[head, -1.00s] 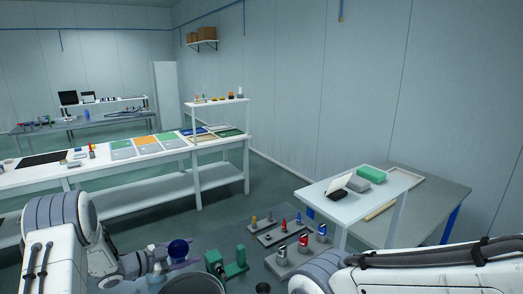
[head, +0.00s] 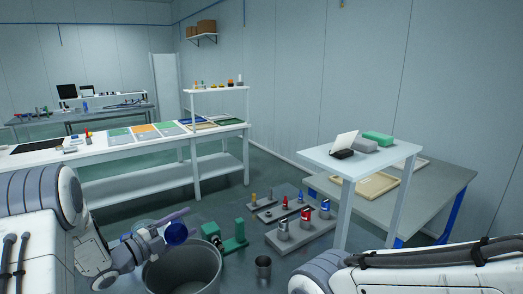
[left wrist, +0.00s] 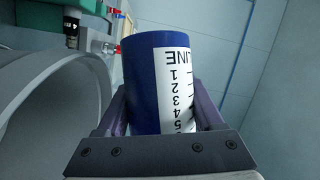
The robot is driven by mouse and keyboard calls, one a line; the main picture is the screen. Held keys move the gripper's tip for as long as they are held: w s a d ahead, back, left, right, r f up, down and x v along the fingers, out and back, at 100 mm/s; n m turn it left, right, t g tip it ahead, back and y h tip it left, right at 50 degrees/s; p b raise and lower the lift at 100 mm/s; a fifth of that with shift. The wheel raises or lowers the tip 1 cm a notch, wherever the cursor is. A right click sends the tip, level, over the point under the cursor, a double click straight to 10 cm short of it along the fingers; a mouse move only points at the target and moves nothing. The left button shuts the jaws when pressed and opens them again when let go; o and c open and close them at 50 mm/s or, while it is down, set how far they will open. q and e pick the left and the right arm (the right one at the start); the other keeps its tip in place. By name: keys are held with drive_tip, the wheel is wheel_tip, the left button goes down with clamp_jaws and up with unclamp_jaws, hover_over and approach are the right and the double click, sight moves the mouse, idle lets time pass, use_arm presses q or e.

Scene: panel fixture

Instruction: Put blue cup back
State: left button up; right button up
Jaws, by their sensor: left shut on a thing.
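The blue cup (head: 176,234) is held in my left gripper (head: 170,228), low in the head view and above the left rim of a large grey bin (head: 183,270). In the left wrist view the blue cup (left wrist: 138,85) stands between the two purple fingers of the gripper (left wrist: 158,115), which are shut on its sides. A white label with "LINE" and numbers shows upside down on it. My right gripper is outside the picture; only its arm shows at the lower right.
A small dark metal cup (head: 263,267) stands right of the bin. Behind are a green fixture (head: 238,236) and grey bases with coloured pegs (head: 302,236). A white stand (head: 360,158) is at right, a long white table (head: 100,157) at left.

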use_arm(q)
drive_tip(key=shift+s+d+r+m+t+h+b, duration=0.3)
drive_tip(key=shift+m+b, duration=0.45)
drive_tip(key=shift+b, duration=0.85)
drive_tip(key=shift+s+d+r+m+h+b, duration=0.1)
drive_tip(key=shift+s+r+m+h+b, duration=0.15)
drive_tip(key=shift+s+m+b, duration=0.85)
drive_tip(key=shift+w+r+n+p, duration=0.3)
drive_tip(key=shift+w+n+p, duration=0.1)
drive_tip(key=shift+w+n, duration=0.2)
drive_tip(key=shift+w+f+y, duration=0.1)
drive_tip(key=shift+f+y, duration=0.1)
drive_tip(key=shift+y, duration=0.05)
drive_tip(key=shift+p, duration=0.3)
